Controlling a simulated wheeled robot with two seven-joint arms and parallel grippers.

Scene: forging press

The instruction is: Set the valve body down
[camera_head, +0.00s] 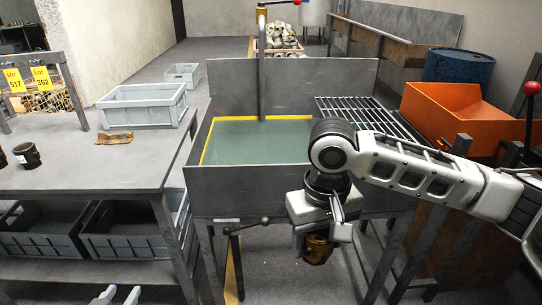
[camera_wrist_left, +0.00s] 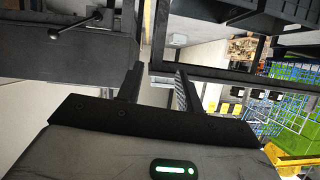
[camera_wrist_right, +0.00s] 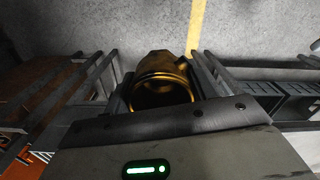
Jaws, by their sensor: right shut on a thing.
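The valve body (camera_head: 317,248) is a brass-coloured, hollow round part. My right gripper (camera_head: 322,232) is shut on it and holds it pointing down, in front of the grey tank's front wall and clear of any surface. In the right wrist view the valve body (camera_wrist_right: 160,88) sits between the two fingers, its round opening facing the camera, with floor beyond it. My left gripper (camera_head: 120,296) is low at the bottom left edge of the head view. In the left wrist view its fingers (camera_wrist_left: 157,88) stand apart with nothing between them.
The tank (camera_head: 250,190) holds greenish liquid; a slatted metal rack (camera_head: 370,115) adjoins it on the right. An orange bin (camera_head: 450,115) stands further right. The left workbench (camera_head: 90,172) carries a grey crate (camera_head: 143,107), a brown rag (camera_head: 115,138) and dark cups, with clear top between.

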